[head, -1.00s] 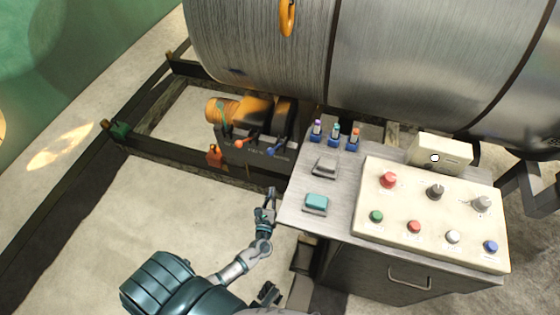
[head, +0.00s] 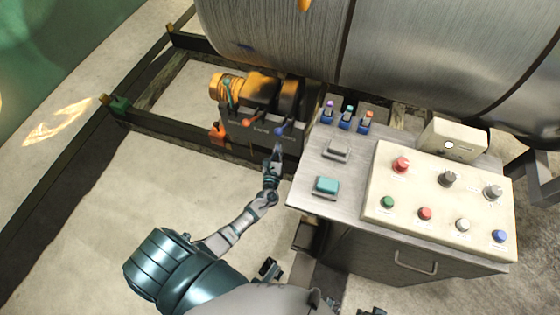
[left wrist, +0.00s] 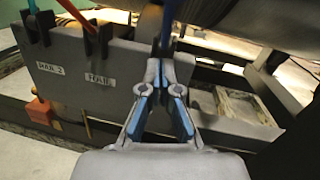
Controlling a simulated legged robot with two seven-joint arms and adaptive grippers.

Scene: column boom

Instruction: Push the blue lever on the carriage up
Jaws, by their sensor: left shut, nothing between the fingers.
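The carriage is a dark grey box (head: 238,136) at the foot of the big drum, with a green lever (head: 227,93), a red-orange lever (head: 247,122) and a blue lever (head: 279,131). My left gripper (head: 278,150) is shut and empty, just below the blue lever's knob in the head view. In the left wrist view the shut fingers (left wrist: 160,66) point at the blue lever's shaft (left wrist: 168,28), which rises out of the top of the frame. Its lower end is hidden behind the fingers. I cannot tell whether they touch.
A metal desk (head: 307,187) stands to the right of the left forearm, with a cream button panel (head: 440,205) and small coloured switches (head: 347,118). The steel drum (head: 290,40) is behind the carriage. A dark floor frame (head: 165,128) runs left. Bare floor lies left of the arm.

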